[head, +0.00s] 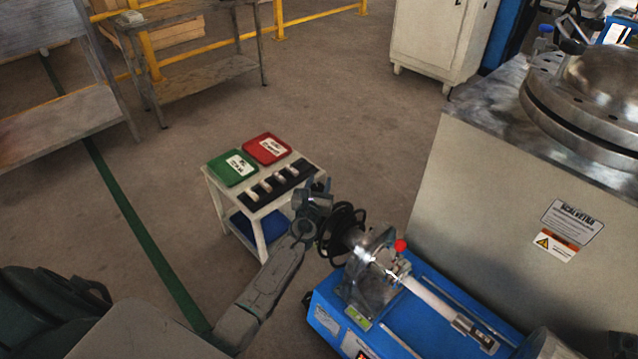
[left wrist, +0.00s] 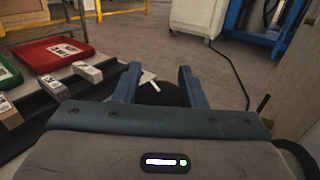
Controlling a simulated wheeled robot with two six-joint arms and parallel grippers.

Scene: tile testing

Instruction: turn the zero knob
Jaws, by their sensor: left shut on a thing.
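The blue testing machine (head: 405,318) stands at lower centre in the head view, with a metal head, a red ball (head: 400,246) and a long bar. My left gripper (head: 325,207) is at the machine's rear end, beside black coils (head: 343,232). In the left wrist view its two fingers (left wrist: 160,78) stand apart, shut on a dark round thing (left wrist: 158,95), which looks like the zero knob. Its lower part is hidden by my gripper body. A thin white piece (left wrist: 152,84) shows between the fingers. My right gripper is not in view.
A small white table (head: 262,222) with a green tray (head: 232,167), a red tray (head: 266,149) and several pale tile pieces stands just behind my left gripper. A large grey cabinet (head: 480,210) with a metal lid is at right.

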